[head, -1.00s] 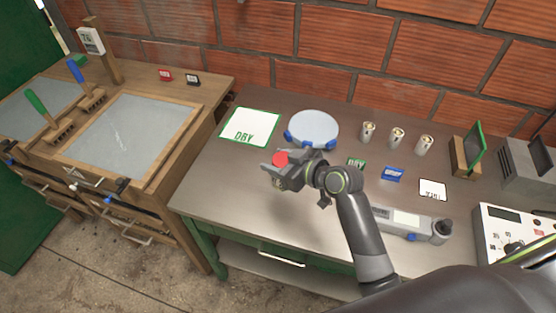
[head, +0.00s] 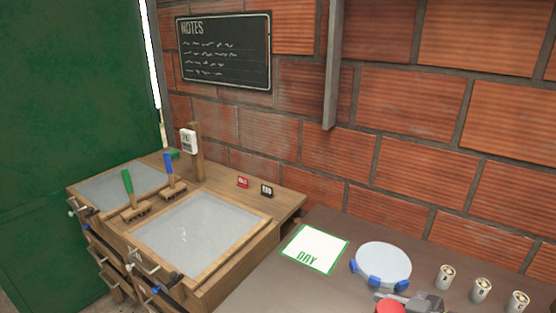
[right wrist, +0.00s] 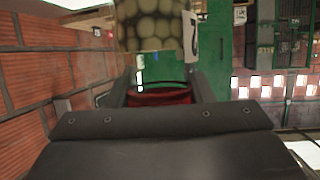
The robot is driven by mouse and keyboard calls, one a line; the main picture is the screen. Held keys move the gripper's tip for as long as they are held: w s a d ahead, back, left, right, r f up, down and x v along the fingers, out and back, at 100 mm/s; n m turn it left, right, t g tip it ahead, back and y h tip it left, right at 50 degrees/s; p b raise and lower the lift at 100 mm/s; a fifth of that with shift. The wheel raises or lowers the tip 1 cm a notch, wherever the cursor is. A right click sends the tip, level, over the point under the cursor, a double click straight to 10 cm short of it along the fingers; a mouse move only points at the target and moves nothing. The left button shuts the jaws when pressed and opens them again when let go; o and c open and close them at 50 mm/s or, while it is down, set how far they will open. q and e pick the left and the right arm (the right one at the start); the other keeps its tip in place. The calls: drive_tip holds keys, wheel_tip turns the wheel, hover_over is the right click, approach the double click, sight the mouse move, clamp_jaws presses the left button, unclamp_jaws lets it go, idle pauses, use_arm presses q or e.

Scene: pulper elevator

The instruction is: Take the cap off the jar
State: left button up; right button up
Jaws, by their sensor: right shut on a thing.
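My right gripper (head: 392,302) is at the bottom edge of the head view, over the table and in front of the round pale-blue dish. It is shut on the red cap (head: 388,308), which also shows between the fingers in the right wrist view (right wrist: 160,98). Beyond the cap in the wrist view is the clear jar (right wrist: 150,30), with greenish-brown beans at its far end and a white label at its side. The cap and jar line up there; I cannot tell whether they are joined. The head view does not show the jar. My left gripper is out of view.
The blue-clipped dish (head: 381,263) stands on the table beside a white DRY card (head: 315,248). A wooden bench (head: 200,232) with screened trays and two brushes is at the left. A brick wall closes the back.

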drive_tip(key=shift+n+g+y, duration=0.7)
drive_tip(key=shift+n, duration=0.1)
drive_tip(key=s, duration=0.2)
drive_tip(key=s+r, duration=0.1)
drive_tip(key=s, duration=0.1)
drive_tip(key=shift+s+a+r+b, duration=0.1)
drive_tip(key=shift+r+b, duration=0.05)
drive_tip(key=shift+b, duration=0.25)
drive_tip(key=shift+a, duration=0.1)
